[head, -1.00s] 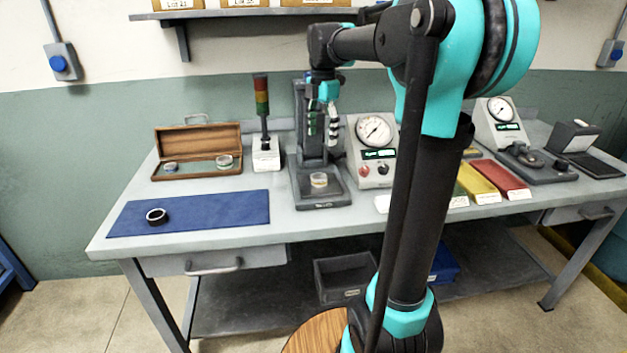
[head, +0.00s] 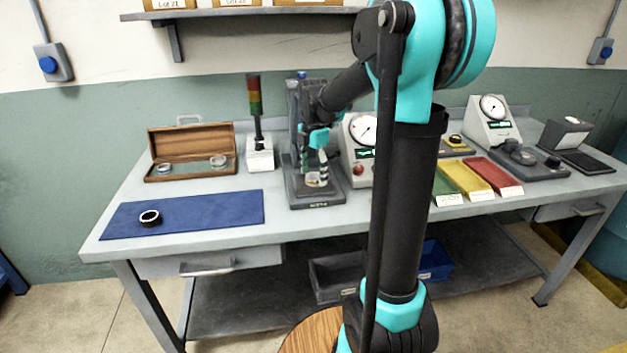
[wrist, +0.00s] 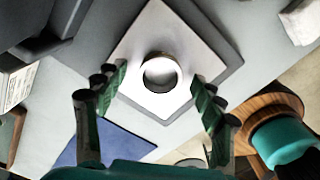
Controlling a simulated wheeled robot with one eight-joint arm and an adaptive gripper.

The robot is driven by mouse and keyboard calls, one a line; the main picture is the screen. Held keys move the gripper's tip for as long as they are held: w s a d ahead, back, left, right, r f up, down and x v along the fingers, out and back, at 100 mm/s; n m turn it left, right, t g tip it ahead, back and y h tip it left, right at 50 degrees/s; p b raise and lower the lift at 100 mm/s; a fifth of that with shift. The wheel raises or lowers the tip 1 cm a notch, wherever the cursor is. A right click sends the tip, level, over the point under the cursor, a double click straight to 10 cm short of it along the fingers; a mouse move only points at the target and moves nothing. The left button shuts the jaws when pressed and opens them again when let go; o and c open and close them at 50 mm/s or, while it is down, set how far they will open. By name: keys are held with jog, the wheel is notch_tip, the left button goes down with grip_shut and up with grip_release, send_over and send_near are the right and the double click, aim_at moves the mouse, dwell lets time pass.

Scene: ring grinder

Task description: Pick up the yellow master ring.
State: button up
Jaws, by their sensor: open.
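A pale ring with a yellowish tint in the head view (head: 316,180) sits on the base plate of the dark gauge stand (head: 318,200). In the wrist view the ring (wrist: 160,72) looks whitish with a dark inner side and lies on a bright square plate (wrist: 187,48). I see no other ring that looks yellow. My gripper (head: 314,164) is open and empty just above the ring. In the wrist view its fingertips (wrist: 158,82) stand on either side of the ring, apart from it. The fingers partly cover the ring in the head view.
The stand's column (head: 294,120) rises close behind my gripper. A dial gauge box (head: 361,150) stands right of it, a signal tower (head: 258,150) left. An open wooden case (head: 190,176) holds two rings.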

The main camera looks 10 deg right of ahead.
jog(key=shift+f, duration=0.2)
jog(key=c, duration=1.4)
jog(key=shift+c, duration=0.2)
jog(key=shift+r, duration=0.15)
